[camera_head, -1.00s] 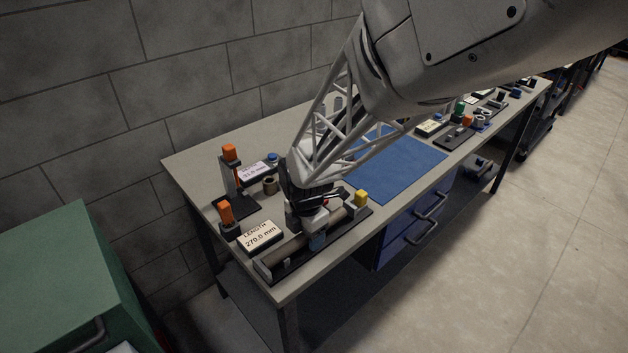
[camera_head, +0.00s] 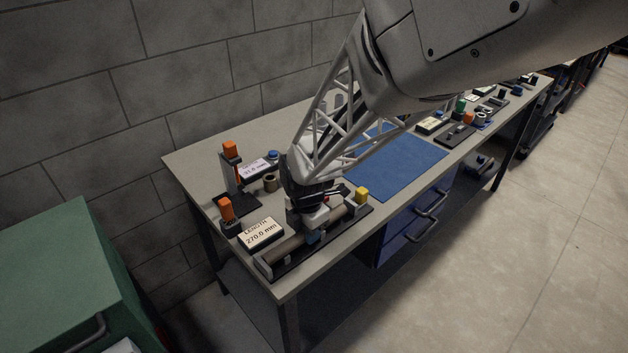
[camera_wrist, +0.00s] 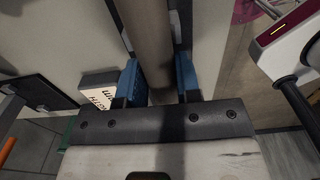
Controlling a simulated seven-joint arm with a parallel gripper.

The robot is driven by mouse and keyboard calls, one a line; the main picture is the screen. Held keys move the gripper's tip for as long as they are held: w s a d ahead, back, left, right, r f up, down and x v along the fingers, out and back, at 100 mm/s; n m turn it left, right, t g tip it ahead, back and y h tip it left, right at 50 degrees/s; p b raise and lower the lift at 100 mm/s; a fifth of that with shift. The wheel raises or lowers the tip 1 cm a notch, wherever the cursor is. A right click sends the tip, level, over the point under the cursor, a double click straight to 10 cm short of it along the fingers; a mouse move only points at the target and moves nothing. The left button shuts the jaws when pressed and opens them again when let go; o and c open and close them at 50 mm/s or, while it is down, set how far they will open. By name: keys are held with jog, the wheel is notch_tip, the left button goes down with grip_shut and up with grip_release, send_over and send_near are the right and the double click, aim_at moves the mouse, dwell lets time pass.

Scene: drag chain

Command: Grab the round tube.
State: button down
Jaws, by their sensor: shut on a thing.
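The round tube (camera_head: 284,250) is a grey-brown cylinder lying lengthwise along a dark fixture (camera_head: 345,227) near the table's front left edge. My gripper (camera_head: 313,236) reaches down over its middle and hides part of it. In the wrist view, the tube (camera_wrist: 148,35) runs between the two blue fingers of my gripper (camera_wrist: 160,80), one on each side. The fingers are shut on it. I cannot tell whether the tube is clear of the fixture.
A length display (camera_head: 261,234) reading 270.0 mm stands left of the fixture. A yellow block (camera_head: 362,195) is at the fixture's right end. Orange-topped devices (camera_head: 231,150) stand behind. A blue mat (camera_head: 400,165) lies clear at the table's middle.

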jog(key=shift+r, duration=0.15)
jog(key=shift+r, duration=0.5)
jog(key=shift+s+d+r, duration=0.1)
jog(key=shift+s+r, duration=0.05)
jog(key=shift+r, duration=0.45)
jog(key=shift+s+d+r, duration=0.1)
jog(key=shift+s+r, duration=0.05)
jog(key=shift+r, duration=0.45)
jog(key=s+d, duration=0.3)
jog(key=s, duration=0.4)
jog(key=s+d+r, duration=0.1)
jog(key=s+d, duration=0.2)
jog(key=s, duration=0.4)
jog(key=shift+r, duration=0.15)
jog(key=shift+d, duration=0.1)
jog(key=shift+r, duration=0.15)
